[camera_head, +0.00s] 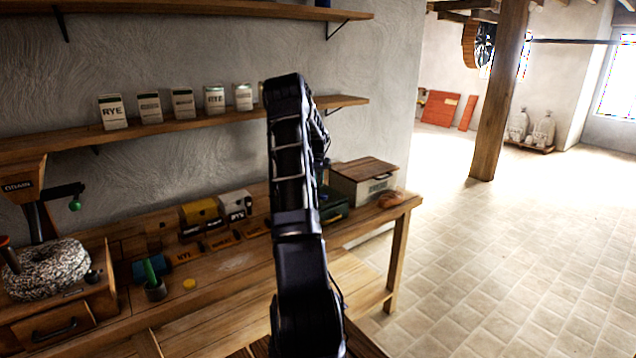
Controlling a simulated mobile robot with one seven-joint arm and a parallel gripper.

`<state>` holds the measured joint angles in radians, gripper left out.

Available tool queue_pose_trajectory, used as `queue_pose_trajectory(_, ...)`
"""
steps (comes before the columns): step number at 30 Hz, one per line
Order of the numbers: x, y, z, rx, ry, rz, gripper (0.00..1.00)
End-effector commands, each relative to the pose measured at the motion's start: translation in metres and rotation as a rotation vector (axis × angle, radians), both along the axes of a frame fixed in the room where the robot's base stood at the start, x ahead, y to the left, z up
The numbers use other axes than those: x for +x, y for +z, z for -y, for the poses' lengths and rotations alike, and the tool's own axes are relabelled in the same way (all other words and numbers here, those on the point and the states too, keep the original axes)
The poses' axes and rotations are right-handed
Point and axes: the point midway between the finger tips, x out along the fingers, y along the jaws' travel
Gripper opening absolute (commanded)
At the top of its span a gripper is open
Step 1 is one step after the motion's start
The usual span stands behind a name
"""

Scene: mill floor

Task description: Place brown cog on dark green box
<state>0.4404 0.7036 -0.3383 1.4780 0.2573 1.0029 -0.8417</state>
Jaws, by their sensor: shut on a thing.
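A dark green box (334,207) stands on the workbench, just right of my arm, which covers its left part. I do not see the brown cog in this view. My black arm rises through the middle of the picture and bends away at the top. My gripper is hidden behind the arm, so I cannot see its fingers or anything in them.
A pale bin with a wooden lid (364,172) stands behind the green box, and a bread loaf (391,199) lies at the bench's right end. A shelf (190,126) holds several cartons above. Floor at right is clear.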

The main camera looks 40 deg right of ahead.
Motion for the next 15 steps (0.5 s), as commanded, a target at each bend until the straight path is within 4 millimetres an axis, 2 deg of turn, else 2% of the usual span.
queue_pose_trajectory(7,-0.0002,-0.0029,0.0001,0.000,0.000,-0.001,0.00)
queue_pose_trajectory(8,-0.0001,-0.0028,0.0000,0.000,0.000,0.000,0.25)
queue_pose_trajectory(10,-0.0001,-0.0027,0.0000,0.000,0.000,-0.001,0.39)
queue_pose_trajectory(11,-0.0001,-0.0026,0.0000,0.000,0.000,0.000,0.43)
queue_pose_trajectory(15,-0.0001,-0.0026,0.0000,0.000,0.000,-0.001,0.43)
